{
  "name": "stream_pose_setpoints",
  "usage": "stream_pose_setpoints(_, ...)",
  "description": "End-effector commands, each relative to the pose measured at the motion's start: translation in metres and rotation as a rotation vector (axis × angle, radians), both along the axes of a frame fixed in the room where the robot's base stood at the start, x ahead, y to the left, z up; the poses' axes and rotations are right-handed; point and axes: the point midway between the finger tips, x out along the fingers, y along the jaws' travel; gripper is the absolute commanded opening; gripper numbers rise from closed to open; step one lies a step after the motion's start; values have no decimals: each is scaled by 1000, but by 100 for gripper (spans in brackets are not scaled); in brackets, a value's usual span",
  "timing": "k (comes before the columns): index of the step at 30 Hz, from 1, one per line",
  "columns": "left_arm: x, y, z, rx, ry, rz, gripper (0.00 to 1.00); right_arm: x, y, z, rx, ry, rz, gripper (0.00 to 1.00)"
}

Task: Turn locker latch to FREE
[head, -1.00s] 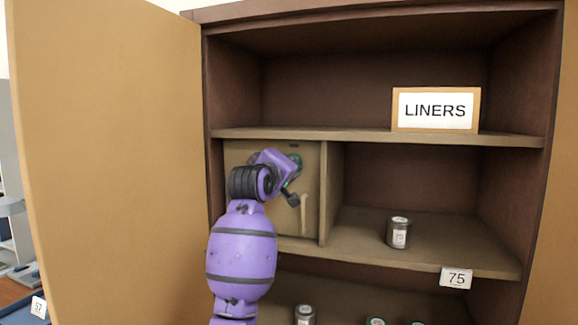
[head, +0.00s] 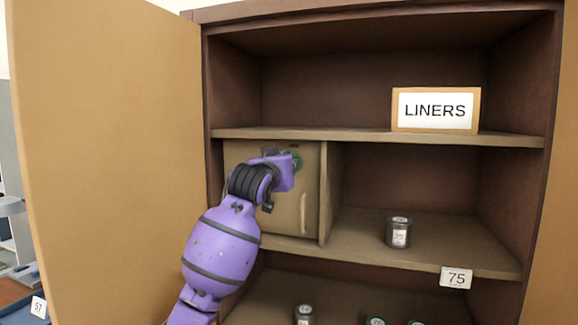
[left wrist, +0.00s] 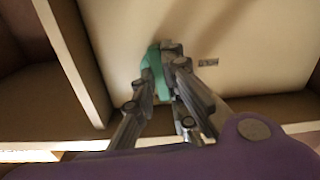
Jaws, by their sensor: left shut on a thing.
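The small locker (head: 306,222) is a tan door with a vertical handle, closed, at the left of the cabinet's middle shelf. Its green latch (head: 297,160) is near the top of the door, partly hidden by my purple left wrist. In the left wrist view, the green latch (left wrist: 152,68) sits between the grey fingers of my left gripper (left wrist: 166,62), which is shut on it against the pale door. A small dark marking (left wrist: 208,62) is beside the latch, too blurred to read. My right gripper is not in view.
The open cabinet door (head: 105,160) stands close to the left of my arm. A metal can (head: 398,233) stands right of the locker. Several cans stand on the shelf below.

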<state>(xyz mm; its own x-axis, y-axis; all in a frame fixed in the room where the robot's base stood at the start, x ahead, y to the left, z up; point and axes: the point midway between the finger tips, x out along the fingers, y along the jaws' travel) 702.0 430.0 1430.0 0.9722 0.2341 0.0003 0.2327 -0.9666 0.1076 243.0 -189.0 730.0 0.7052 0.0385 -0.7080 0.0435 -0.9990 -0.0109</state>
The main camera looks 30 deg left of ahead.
Motion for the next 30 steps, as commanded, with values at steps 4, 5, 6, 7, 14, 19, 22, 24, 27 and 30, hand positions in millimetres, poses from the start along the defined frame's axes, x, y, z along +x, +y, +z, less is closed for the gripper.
stream_pose_setpoints(4,0,0,0,63,16,1,0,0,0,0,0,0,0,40)
stream_pose_setpoints(5,0,0,0,73,19,1,0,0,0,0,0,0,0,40)
stream_pose_setpoints(6,0,0,0,84,21,1,0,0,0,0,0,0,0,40)
stream_pose_setpoints(7,0,0,0,91,24,0,0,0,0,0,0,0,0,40)
stream_pose_setpoints(14,0,0,-1,119,31,-1,0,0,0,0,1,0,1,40)
stream_pose_setpoints(19,0,0,-1,122,31,0,0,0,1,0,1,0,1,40)
stream_pose_setpoints(22,0,0,-1,122,31,0,0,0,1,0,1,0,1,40)
stream_pose_setpoints(24,0,0,-1,122,30,0,0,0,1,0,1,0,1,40)
stream_pose_setpoints(27,0,0,-1,121,30,0,22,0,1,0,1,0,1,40)
stream_pose_setpoints(30,0,0,0,121,30,0,30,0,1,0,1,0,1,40)
